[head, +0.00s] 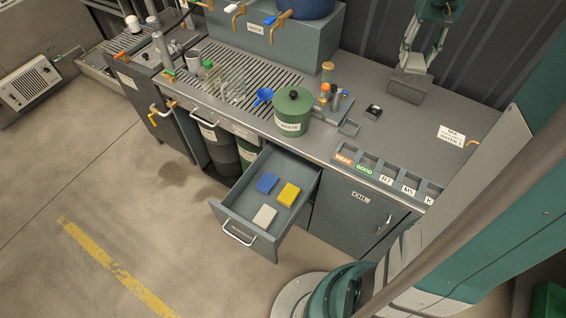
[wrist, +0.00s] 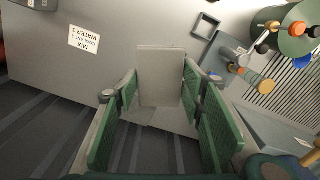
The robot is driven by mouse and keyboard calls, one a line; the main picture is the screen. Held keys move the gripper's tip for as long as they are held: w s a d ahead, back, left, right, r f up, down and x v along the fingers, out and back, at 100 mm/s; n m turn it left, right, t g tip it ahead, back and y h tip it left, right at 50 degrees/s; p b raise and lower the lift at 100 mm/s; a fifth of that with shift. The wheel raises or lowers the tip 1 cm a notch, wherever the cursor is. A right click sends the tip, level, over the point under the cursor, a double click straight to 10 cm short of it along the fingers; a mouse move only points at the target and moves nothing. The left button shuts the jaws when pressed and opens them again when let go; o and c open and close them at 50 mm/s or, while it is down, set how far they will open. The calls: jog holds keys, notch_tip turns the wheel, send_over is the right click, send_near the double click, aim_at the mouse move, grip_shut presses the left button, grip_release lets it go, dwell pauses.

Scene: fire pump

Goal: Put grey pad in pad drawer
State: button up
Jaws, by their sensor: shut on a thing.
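My gripper (head: 416,68) is at the upper right of the head view, over the back part of the counter. Its green fingers are shut on a flat grey pad (head: 408,87), held between the fingertips. In the wrist view the grey pad (wrist: 160,76) sits between the green fingers (wrist: 163,95), with the counter behind it. The drawer (head: 228,213) stands open below the counter, well to the left and front of my gripper. Inside lie a blue pad (head: 267,183), a yellow pad (head: 289,195) and a pale pad (head: 264,216), with bare floor around them.
The counter holds a green lidded pot (head: 292,112), a blue scoop (head: 263,96), a small bottle rack (head: 335,110) and small square trays (head: 349,128). Labelled slots (head: 387,178) line the front edge. My arm crosses the right side.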

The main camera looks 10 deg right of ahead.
jog(key=w+a+n+b, duration=0.3)
jog(key=a+n, duration=0.4)
jog(key=a, duration=1)
jog(key=n+b, duration=0.8)
jog(key=n, duration=1.7)
send_over(249, 209)
jog(key=f, duration=0.1)
notch_tip(249, 209, down, 33)
jog(key=shift+d+f, duration=0.1)
jog(key=shift+f, duration=0.1)
jog(key=shift+f+b, duration=0.8)
jog(key=shift+f, duration=2)
jog(key=shift+f+b, duration=0.7)
jog(key=shift+f, duration=1.4)
